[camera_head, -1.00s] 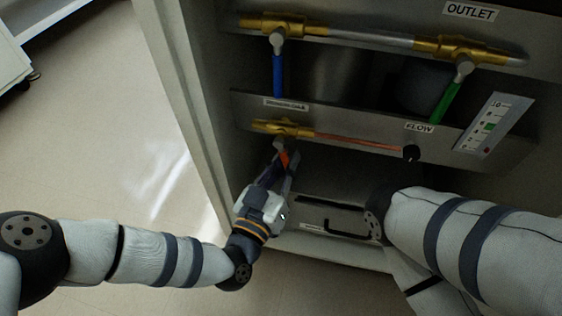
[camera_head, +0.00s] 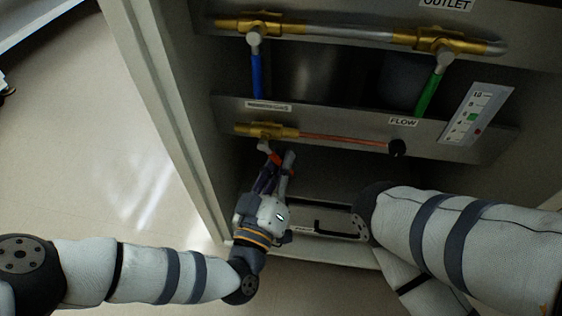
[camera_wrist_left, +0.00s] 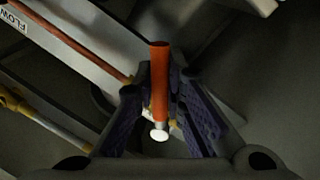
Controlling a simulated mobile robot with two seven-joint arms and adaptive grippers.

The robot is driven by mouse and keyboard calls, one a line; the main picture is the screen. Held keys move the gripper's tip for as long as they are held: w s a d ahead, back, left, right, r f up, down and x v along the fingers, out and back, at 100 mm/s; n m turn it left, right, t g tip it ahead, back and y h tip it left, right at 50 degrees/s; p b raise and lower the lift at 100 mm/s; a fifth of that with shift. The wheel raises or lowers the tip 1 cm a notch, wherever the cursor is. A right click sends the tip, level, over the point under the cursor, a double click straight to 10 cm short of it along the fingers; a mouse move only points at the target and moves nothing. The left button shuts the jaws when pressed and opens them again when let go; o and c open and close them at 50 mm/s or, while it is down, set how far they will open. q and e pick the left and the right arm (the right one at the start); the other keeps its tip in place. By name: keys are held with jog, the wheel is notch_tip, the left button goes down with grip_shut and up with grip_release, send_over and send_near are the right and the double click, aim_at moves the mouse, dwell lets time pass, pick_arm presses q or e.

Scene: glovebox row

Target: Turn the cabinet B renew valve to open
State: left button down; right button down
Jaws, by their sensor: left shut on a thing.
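The small valve with a red-orange handle (camera_head: 275,158) hangs below a brass fitting (camera_head: 265,131) on the lower panel of the open cabinet. A label (camera_head: 268,106) sits above it, too blurred to read. The handle points down and slightly right. My left gripper (camera_head: 274,172) is shut on this handle, coming from below. In the left wrist view the red-orange handle (camera_wrist_left: 159,75) lies between the two dark fingers of the left gripper (camera_wrist_left: 160,104), with a pale round end. My right arm shows at the right, but its gripper is out of view.
Above are a blue handle (camera_head: 257,76) and a green handle (camera_head: 429,93) on a brass and steel pipe. A drawer-like front with a black handle is below. The cabinet's left wall (camera_head: 172,110) stands close to my left arm.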

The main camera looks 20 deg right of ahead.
pick_arm(q)
jog(key=shift+s+f, duration=0.1)
jog(key=c, duration=1.6)
grip_release()
jog(key=shift+c, duration=0.2)
jog(key=v, duration=1.2)
jog(key=shift+c, duration=0.6)
